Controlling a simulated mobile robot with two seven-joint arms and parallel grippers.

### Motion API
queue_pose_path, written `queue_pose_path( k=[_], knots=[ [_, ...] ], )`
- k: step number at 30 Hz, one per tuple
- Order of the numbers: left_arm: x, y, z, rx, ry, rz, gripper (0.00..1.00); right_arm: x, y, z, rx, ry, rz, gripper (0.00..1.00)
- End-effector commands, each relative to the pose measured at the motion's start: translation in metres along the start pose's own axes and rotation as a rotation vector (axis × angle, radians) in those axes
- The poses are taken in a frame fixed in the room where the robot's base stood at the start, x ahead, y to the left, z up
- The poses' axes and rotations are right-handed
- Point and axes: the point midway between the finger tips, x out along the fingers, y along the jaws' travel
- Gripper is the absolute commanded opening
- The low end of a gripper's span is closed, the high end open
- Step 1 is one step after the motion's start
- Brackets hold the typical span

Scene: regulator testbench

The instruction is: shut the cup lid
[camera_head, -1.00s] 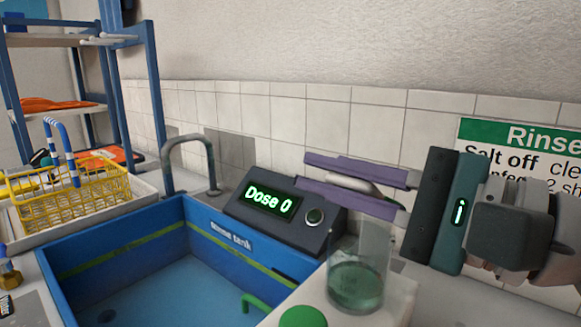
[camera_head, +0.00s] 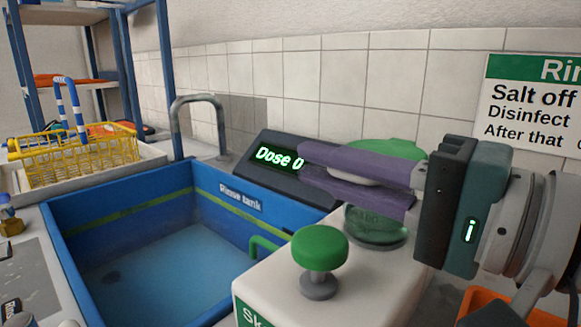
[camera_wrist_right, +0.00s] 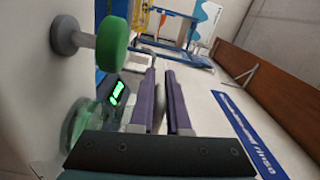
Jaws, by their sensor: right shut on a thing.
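My right gripper (camera_head: 305,172) has purple fingers shut on a pale rounded piece (camera_head: 350,181), also seen between them in the wrist view (camera_wrist_right: 160,108). The gripper is across the upper part of a clear cup (camera_head: 376,228) with green liquid, on a white unit. A green disc, seemingly the lid (camera_head: 385,148), shows flat just behind the upper finger, above the cup. The fingers hide the cup's rim, so I cannot tell whether the lid sits on it or how it joins the pale piece. My left gripper is not in view.
A green knob (camera_head: 320,248) stands on the white unit (camera_head: 300,297) in front of the cup. A blue rinse tank (camera_head: 100,232) with a faucet (camera_head: 203,99) is to the left. A "Dose 0" display (camera_head: 277,157) is behind, partly covered by the fingers. A yellow basket (camera_head: 80,158) is far left.

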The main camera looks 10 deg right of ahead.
Motion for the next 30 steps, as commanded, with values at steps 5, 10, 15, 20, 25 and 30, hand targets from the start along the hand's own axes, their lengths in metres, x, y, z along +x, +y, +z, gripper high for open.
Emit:
queue_pose_path(
  k=[5, 10, 15, 20, 25, 30],
  knots=[
    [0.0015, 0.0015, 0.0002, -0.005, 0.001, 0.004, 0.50, 0.0000, 0.0005, -0.0008, -0.017, 0.003, -0.002, 0.00],
    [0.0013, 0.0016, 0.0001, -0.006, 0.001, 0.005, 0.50, 0.0000, 0.0008, -0.0009, -0.017, 0.003, -0.001, 0.00],
    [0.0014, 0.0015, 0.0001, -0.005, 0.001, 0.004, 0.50, -0.0001, 0.0013, -0.0009, -0.016, 0.003, 0.000, 0.19],
    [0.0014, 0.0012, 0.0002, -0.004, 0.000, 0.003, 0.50, -0.0001, 0.0014, -0.0005, -0.014, 0.002, 0.000, 0.37],
    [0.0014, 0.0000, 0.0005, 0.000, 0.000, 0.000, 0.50, 0.0000, 0.0013, -0.0002, -0.013, 0.001, 0.000, 0.43],
    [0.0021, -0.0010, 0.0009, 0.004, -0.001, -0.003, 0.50, -0.0019, 0.0018, -0.0001, -0.013, 0.001, 0.001, 0.43]
  ],
)
